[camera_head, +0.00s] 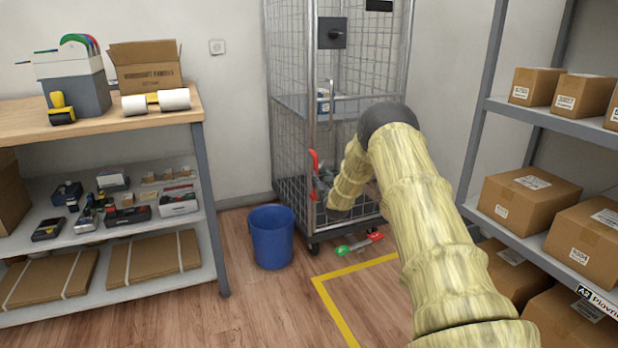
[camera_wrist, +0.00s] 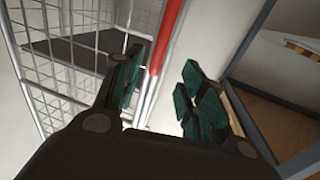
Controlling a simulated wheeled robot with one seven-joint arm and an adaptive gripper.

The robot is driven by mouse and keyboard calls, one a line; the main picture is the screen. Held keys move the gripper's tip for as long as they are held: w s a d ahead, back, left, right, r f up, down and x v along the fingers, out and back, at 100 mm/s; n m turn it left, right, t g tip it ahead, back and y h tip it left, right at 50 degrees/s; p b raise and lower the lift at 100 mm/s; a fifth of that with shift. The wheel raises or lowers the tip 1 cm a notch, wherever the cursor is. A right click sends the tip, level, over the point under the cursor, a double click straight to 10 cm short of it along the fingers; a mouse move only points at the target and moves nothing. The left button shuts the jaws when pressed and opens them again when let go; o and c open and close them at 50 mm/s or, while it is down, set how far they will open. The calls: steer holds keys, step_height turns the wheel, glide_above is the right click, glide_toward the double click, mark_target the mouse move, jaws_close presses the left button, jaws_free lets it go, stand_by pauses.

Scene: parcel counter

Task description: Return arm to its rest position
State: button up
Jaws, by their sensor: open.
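My arm (camera_head: 430,230) comes in from the lower right in the head view, bends at a dark joint and reaches down in front of the wire roll cage (camera_head: 335,100). The cage's red handle (camera_head: 314,162) is close beside the arm's end. It also shows in the wrist view as a red bar (camera_wrist: 166,38) seen between the fingers; I cannot tell whether they touch it.
A blue bin (camera_head: 272,236) stands left of the cage. A workbench (camera_head: 150,125) is at left, and shelving (camera_head: 560,122) with cartons is at right. A red and green object (camera_head: 358,244) lies on the floor near yellow floor tape (camera_head: 335,310).

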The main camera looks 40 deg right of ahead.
steer(key=shift+f, duration=0.1)
steer(key=s+a+f+n+g+y, duration=0.15)
steer(key=s+a+f, duration=0.25)
steer(key=a+f, duration=0.4)
steer(key=s+a+f+g+y, duration=0.2)
steer(key=s+a+f, duration=0.3)
steer(key=a+f, duration=0.3)
steer(key=s+a+f+g+y, duration=0.1)
steer(key=s+a+f, duration=0.3)
steer(key=a+f, duration=0.45)
steer(key=s+a+f+n+g+y, duration=0.15)
steer(key=s+a+f, duration=0.25)
steer(key=s+a, duration=0.45)
steer(key=s+a+f+g, duration=0.3)
steer(key=s+a+f, duration=0.15)
steer(key=s, duration=0.65)
steer(key=s+a+f+n+g+y, duration=0.15)
steer(key=s+a+f, duration=0.25)
steer(key=s+a, duration=0.45)
steer(key=s+a+r+g, duration=0.1)
steer(key=s+a+g, duration=0.2)
steer(key=s, duration=0.9)
steer(key=s+a+r+g, duration=0.1)
steer(key=s+a+g, duration=0.15)
steer(key=s, duration=1.05)
step_height(320, 180, up, 33)
steer(key=p, duration=3.3)
steer(key=shift+d, duration=0.25)
